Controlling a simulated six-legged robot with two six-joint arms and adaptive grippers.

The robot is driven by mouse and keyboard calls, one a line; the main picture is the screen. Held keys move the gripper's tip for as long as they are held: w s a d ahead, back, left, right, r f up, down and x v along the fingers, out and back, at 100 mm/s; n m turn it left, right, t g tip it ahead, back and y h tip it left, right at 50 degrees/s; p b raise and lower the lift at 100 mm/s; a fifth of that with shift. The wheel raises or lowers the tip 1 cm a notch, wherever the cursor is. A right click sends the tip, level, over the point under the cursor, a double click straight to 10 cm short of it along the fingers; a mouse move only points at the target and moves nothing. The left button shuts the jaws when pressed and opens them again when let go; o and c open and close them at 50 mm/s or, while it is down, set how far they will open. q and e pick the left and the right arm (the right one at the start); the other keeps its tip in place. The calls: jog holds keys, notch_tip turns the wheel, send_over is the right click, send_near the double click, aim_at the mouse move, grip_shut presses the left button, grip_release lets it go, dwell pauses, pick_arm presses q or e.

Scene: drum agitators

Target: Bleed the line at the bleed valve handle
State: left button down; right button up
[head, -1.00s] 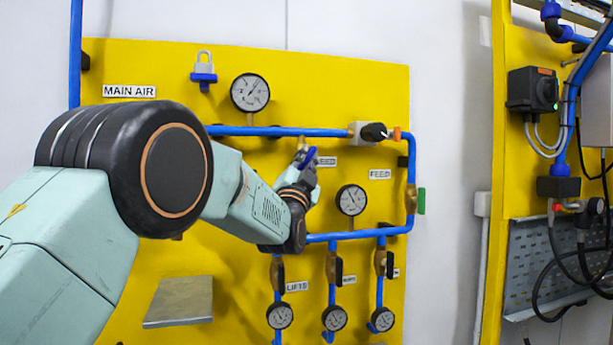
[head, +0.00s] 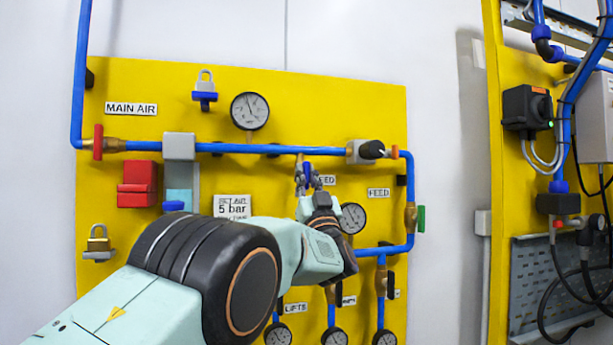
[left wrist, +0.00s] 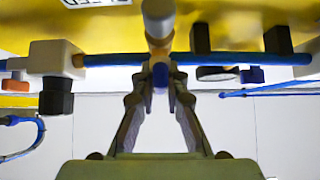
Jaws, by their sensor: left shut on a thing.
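The bleed valve handle is a small blue lever (head: 307,170) under the blue pipe, by the partly hidden bleed label (head: 327,180). My left gripper (head: 307,180) is at this handle, coming from below, with its fingers shut on it. The left wrist view shows the fingertips (left wrist: 160,80) closed around the blue handle (left wrist: 160,73), just in front of the brass valve stem (left wrist: 158,42). The fingers hide most of the handle. My right gripper is not in view.
The blue pipe (head: 255,149) runs across the yellow panel (head: 330,95) above my gripper. A gauge (head: 352,218) sits close to its right. A grey valve block (head: 358,152) with a black knob is at the upper right. Several lower gauges and valves lie below.

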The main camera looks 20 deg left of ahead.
pick_arm(q)
jog(key=shift+r+n, duration=0.3)
jog(key=shift+r, duration=0.1)
jog(key=c, duration=1.8)
grip_release()
jog(key=shift+y, duration=0.3)
jog(key=shift+c, duration=0.2)
jog(key=o, duration=0.5)
jog(key=shift+a+f, duration=0.1)
jog(key=shift+f, duration=0.15)
jog(key=shift+c, duration=0.2)
jog(key=shift+f, duration=0.1)
jog(key=v, duration=1.2)
jog(key=shift+r, duration=0.2)
